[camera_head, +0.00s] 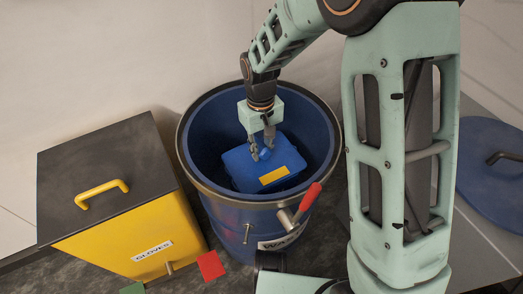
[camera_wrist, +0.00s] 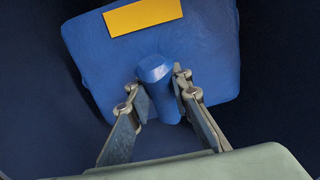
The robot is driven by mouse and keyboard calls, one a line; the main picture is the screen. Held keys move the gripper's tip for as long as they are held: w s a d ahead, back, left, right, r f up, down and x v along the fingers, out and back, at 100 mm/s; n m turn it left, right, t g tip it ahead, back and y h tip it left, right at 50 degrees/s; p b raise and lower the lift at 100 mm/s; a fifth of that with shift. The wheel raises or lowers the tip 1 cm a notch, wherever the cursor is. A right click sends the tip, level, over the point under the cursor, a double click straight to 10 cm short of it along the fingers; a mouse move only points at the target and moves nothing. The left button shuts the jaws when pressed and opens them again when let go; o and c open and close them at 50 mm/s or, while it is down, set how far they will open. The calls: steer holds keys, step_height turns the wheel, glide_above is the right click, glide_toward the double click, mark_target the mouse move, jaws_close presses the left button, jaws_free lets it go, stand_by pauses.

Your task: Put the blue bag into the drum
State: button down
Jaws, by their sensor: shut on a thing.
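The blue bag (camera_head: 262,170) with a yellow label hangs within the mouth of the blue drum (camera_head: 312,128) in the head view. The drum is open at the top, with a metal rim and a red-handled lever (camera_head: 306,203). My gripper (camera_head: 262,153) reaches down inside the rim and is shut on the bag's raised knob. In the wrist view the bag (camera_wrist: 205,55) fills the upper middle, with its knob between my fingers (camera_wrist: 158,98). Dark drum interior surrounds the bag. I cannot tell whether the bag touches the drum's wall or floor.
A yellow box marked GLOVES (camera_head: 125,245) with a dark lid and yellow handle stands left of the drum. A red card (camera_head: 210,265) and a green card (camera_head: 132,289) lie in front. A round blue lid (camera_head: 490,165) lies at the right.

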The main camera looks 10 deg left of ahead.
steer(key=shift+r, duration=0.1)
steer(key=c, duration=1.7)
jaws_free()
steer(key=shift+c, duration=0.2)
step_height(320, 180, up, 12)
steer(key=p, duration=0.4)
steer(key=shift+w, duration=0.15)
